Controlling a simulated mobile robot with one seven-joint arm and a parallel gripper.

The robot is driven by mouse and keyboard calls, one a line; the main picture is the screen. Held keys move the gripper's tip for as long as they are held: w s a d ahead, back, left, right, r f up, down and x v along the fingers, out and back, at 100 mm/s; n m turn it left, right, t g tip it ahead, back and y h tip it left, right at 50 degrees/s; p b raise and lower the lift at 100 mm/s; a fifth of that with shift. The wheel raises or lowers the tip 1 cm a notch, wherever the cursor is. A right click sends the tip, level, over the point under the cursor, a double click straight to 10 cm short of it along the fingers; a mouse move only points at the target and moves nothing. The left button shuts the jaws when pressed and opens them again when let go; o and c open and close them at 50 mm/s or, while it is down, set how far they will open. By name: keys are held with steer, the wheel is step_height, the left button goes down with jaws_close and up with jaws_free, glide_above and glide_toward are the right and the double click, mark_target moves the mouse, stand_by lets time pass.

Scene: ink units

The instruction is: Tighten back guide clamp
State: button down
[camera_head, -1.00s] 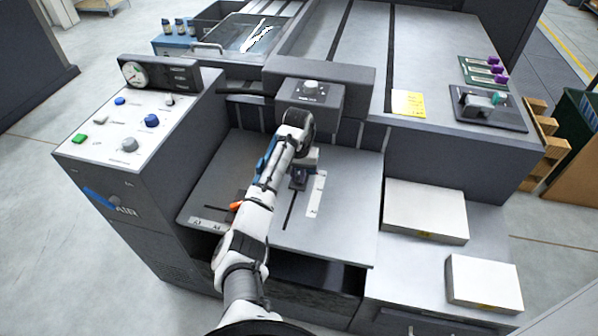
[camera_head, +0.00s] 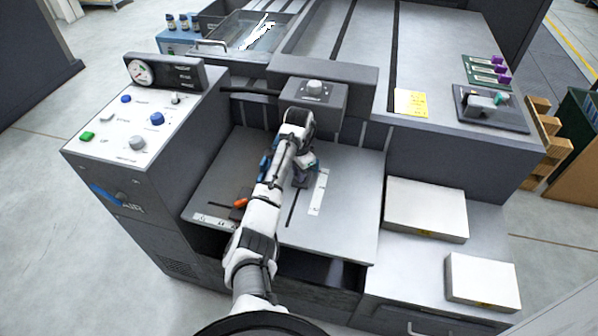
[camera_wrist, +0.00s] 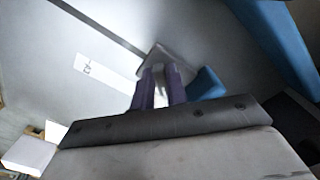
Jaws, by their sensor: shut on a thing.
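My gripper (camera_head: 302,181) is low over the back half of the grey feed table (camera_head: 345,205), at the far end of a dark slot and left of a white scale strip. In the wrist view its two purple fingers (camera_wrist: 160,88) point at the table and are shut on a small pale part of the back guide clamp (camera_wrist: 168,62). The clamp's grey base sits at the slot's end. A blue piece (camera_wrist: 206,84) is just right of the fingers. My arm and hand hide most of the clamp in the head view.
An orange-tipped clamp (camera_head: 240,203) sits at the table's front left. The control panel (camera_head: 140,130) stands left, and a housing with a knob (camera_head: 314,88) rises behind the gripper. White paper stacks (camera_head: 425,207) lie on the right. The table right of the scale strip is clear.

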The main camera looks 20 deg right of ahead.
steer(key=shift+m, duration=0.5)
steer(key=c, duration=1.4)
jaws_free()
step_height(320, 180, up, 14)
steer(key=p, duration=0.1)
